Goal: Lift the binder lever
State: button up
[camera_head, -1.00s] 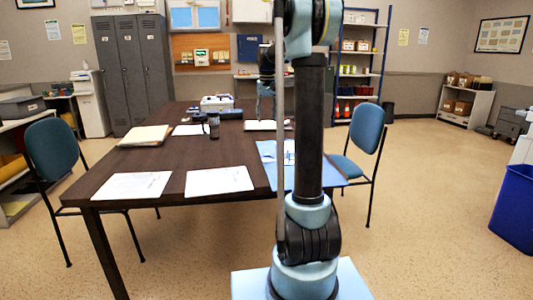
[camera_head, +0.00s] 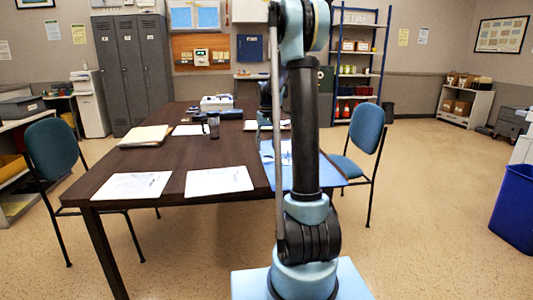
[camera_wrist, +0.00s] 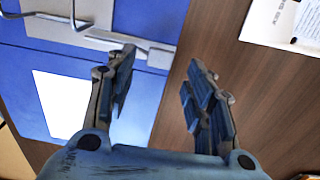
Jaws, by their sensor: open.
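An open blue binder (camera_wrist: 148,88) lies on the dark table, and part of it shows beside my arm in the head view (camera_head: 328,172). In the wrist view its metal mechanism (camera_wrist: 48,27) crosses the upper left, with bent wire rings. A flat metal piece (camera_wrist: 158,56), seemingly the lever end, reaches to the left fingertip. My gripper (camera_wrist: 160,60) is open and empty over the binder's edge. The left finger overlaps the binder; the right finger is over bare wood. I cannot tell whether a finger touches the metal.
Paper sheets (camera_head: 219,179) lie on the table (camera_head: 165,168), one near the binder's left side. A dark mug (camera_head: 214,127) and folders (camera_head: 145,136) stand farther back. Blue chairs (camera_head: 367,126) flank the table. Bare wood lies beside the binder.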

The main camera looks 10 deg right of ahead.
jog(key=shift+f, duration=1.9)
grip_shut()
